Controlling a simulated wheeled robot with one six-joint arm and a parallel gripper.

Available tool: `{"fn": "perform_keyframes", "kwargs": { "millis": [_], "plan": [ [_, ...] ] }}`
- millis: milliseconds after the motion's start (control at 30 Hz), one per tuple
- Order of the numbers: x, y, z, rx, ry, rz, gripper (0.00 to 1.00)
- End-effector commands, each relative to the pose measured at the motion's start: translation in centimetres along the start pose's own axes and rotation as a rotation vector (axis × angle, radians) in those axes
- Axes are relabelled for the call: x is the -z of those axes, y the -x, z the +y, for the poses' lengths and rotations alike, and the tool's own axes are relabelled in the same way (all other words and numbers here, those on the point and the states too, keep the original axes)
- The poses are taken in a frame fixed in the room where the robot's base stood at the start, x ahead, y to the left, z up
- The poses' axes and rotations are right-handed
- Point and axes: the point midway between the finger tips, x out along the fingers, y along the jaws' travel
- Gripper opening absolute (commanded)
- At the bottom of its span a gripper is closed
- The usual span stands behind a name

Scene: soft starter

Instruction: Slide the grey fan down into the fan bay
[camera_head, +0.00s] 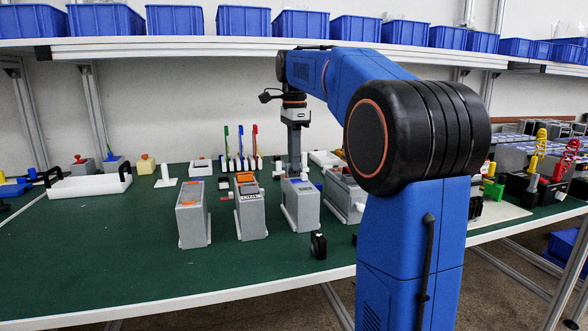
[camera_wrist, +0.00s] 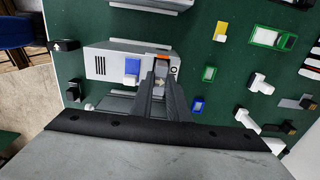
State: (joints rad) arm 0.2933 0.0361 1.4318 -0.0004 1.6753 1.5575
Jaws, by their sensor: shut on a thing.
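A grey soft-starter unit (camera_head: 301,205) stands upright on the green table, directly under my gripper (camera_head: 294,172). In the wrist view its light-grey top (camera_wrist: 112,63) shows dark vent slots, a blue square (camera_wrist: 132,68) and an orange strip (camera_wrist: 163,61). My gripper (camera_wrist: 160,80) points down at the end of the unit with the orange strip. Its jaws are shut on a small piece, taken to be the grey fan, mostly hidden between the fingers. The fan bay is hidden by the fingers, and I cannot tell whether the fan is inside it.
Similar grey units (camera_head: 193,214) (camera_head: 251,205) stand left of it, and another (camera_head: 343,192) is close on the right. A black part (camera_head: 318,245) stands near the front edge. Coloured pens (camera_head: 241,150) stand behind. The table's left front is clear.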

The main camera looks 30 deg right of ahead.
Motion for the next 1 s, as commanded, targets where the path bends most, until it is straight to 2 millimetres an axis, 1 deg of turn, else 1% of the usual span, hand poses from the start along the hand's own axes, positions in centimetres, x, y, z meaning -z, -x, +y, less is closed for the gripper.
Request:
{"fn": "perform_keyframes", "kwargs": {
  "millis": [467, 1000],
  "plan": [
    [0.0, -0.1, 0.0, 0.001, 0.000, 0.000, 0.00],
    [0.0, -1.8, 0.0, 0.001, 0.000, 0.000, 0.00]
  ]
}}
